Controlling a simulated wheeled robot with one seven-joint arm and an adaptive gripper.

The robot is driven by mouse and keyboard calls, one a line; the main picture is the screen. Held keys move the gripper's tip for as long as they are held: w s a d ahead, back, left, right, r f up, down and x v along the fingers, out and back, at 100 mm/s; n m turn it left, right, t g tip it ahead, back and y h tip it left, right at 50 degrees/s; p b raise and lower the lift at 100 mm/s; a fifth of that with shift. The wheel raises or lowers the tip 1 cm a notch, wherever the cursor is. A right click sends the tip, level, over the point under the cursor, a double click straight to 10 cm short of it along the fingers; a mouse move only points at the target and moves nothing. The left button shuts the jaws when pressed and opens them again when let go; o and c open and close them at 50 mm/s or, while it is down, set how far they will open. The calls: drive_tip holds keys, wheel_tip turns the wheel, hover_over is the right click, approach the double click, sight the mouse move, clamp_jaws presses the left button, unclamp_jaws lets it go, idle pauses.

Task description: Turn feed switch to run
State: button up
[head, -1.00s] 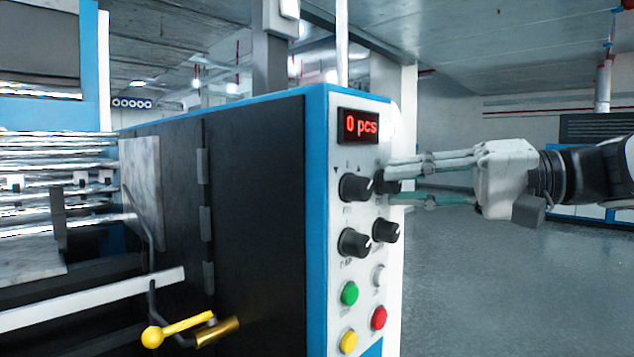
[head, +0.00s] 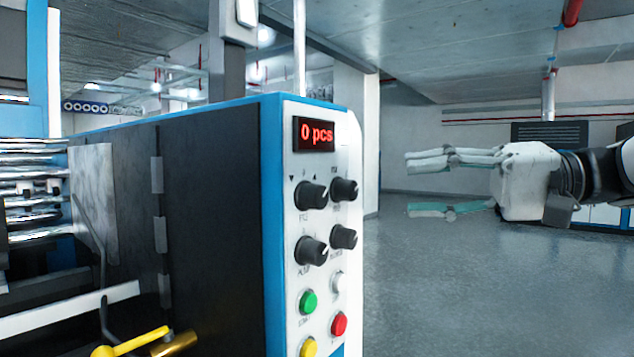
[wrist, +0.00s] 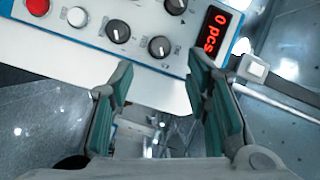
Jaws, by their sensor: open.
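The control panel (head: 320,230) on the machine's end carries black rotary knobs in two rows. The upper left knob (head: 310,195), upper right knob (head: 344,190), lower left knob (head: 310,250) and lower right knob (head: 343,236) all show in the head view. Their labels are too blurred to tell surely which is the feed switch. My gripper (head: 410,185) is open and empty, to the right of the panel and apart from it. In the wrist view, two knobs, one (wrist: 118,31) and another (wrist: 159,47), lie beyond my open fingers (wrist: 160,75).
A red display (head: 316,134) reads "0 pcs". Below the knobs are green (head: 308,301), white (head: 338,283), red (head: 339,323) and yellow (head: 308,347) buttons. A yellow handle (head: 130,342) sticks out at lower left. The floor (head: 440,290) right of the machine is clear.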

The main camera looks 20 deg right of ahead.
drive_tip(key=shift+v, duration=2.05)
drive_tip(key=s+a+f+g+h+p, duration=0.2)
drive_tip(key=s+a+f+g+h, duration=0.35)
drive_tip(key=a+f, duration=0.65)
drive_tip(key=s+d+f+n+h+p, duration=0.1)
drive_tip(key=s+f+n+h+p, duration=0.1)
drive_tip(key=s+f+h, duration=0.5)
drive_tip(key=shift+d+f+t+h, duration=0.25)
drive_tip(key=shift+f+t+h, duration=0.2)
drive_tip(key=shift+f+h, duration=1)
drive_tip(key=shift+f+y, duration=0.3)
drive_tip(key=shift+y, duration=0.1)
